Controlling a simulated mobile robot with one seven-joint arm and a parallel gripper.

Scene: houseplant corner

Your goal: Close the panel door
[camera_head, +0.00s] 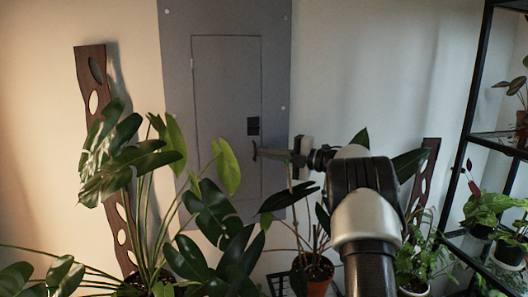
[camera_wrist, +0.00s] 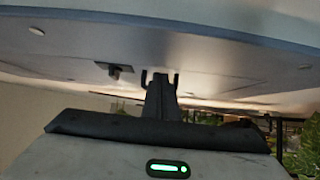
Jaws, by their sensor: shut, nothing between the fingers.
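The grey panel (camera_head: 177,100) is mounted upright on the wall. Its inner rectangular door (camera_head: 222,90) looks flush with the frame around it, with a thin dark outline; I cannot tell whether a small gap is left. A dark latch (camera_head: 253,126) sits at the door's right edge, and it also shows in the wrist view (camera_wrist: 115,69). My gripper (camera_head: 257,152) is just below the latch, in front of the door's lower right edge. Its fingers (camera_wrist: 160,78) are shut and empty, close to the panel surface; contact cannot be made out.
Large leafy plants (camera_head: 215,215) stand in front of the panel's lower part. A potted plant (camera_head: 313,268) stands below my arm. A black shelf rack (camera_head: 472,110) with pots is at the right. Dark wooden trellis boards (camera_head: 91,62) lean on the wall.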

